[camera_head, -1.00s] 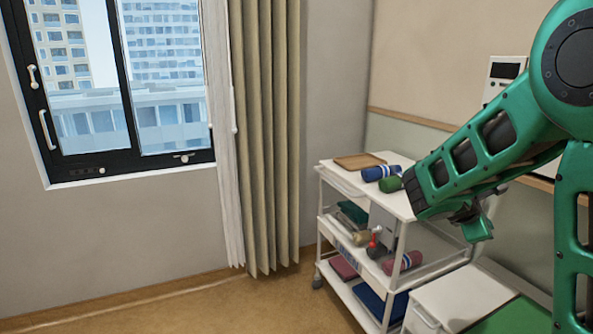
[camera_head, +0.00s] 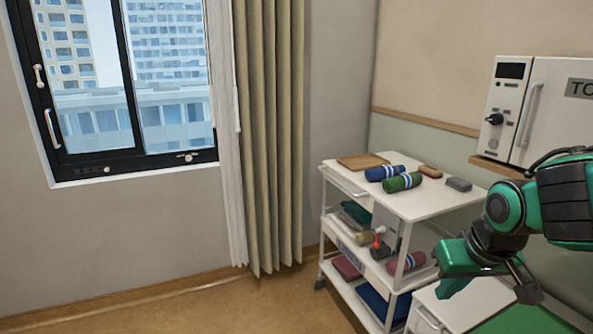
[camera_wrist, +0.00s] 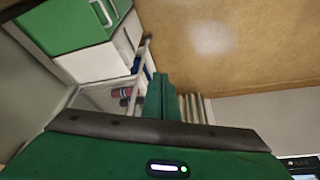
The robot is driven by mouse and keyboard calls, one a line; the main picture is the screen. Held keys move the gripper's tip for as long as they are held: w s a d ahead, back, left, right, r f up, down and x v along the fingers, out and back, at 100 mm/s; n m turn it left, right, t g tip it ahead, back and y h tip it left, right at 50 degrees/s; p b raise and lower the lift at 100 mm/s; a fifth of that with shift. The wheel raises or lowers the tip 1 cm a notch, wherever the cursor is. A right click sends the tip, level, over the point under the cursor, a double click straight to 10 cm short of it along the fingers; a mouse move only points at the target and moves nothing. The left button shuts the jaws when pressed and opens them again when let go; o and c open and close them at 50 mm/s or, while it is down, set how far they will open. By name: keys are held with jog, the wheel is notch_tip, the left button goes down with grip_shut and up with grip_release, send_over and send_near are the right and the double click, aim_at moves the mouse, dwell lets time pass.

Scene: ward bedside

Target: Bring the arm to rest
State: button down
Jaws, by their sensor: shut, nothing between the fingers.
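My arm is folded at the right side of the head view, with its green hand hanging low. My gripper (camera_head: 453,284) is in front of the white trolley, above the low white cabinet in the picture. In the wrist view the green fingers (camera_wrist: 160,97) are together with nothing between them. What lies directly under the fingertips is hard to tell.
A white trolley (camera_head: 440,204) carries a blue roll (camera_head: 384,173), a green roll (camera_head: 403,182), a brown tray (camera_head: 362,161) and small blocks. A low white cabinet (camera_head: 432,308) stands in front. A white appliance (camera_head: 505,110) sits on a wall shelf. Open floor lies left.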

jog(key=s+d+f+m+g, duration=0.1)
jog(key=s+d+m+g, duration=0.1)
jog(key=s+d, duration=0.3)
jog(key=s+d+f+m+g, duration=0.1)
jog(key=s+d+m, duration=0.3)
jog(key=s, duration=0.7)
jog(key=shift+s+d+g, duration=0.4)
jog(key=shift+d+g, duration=0.4)
jog(key=shift+d, duration=0.45)
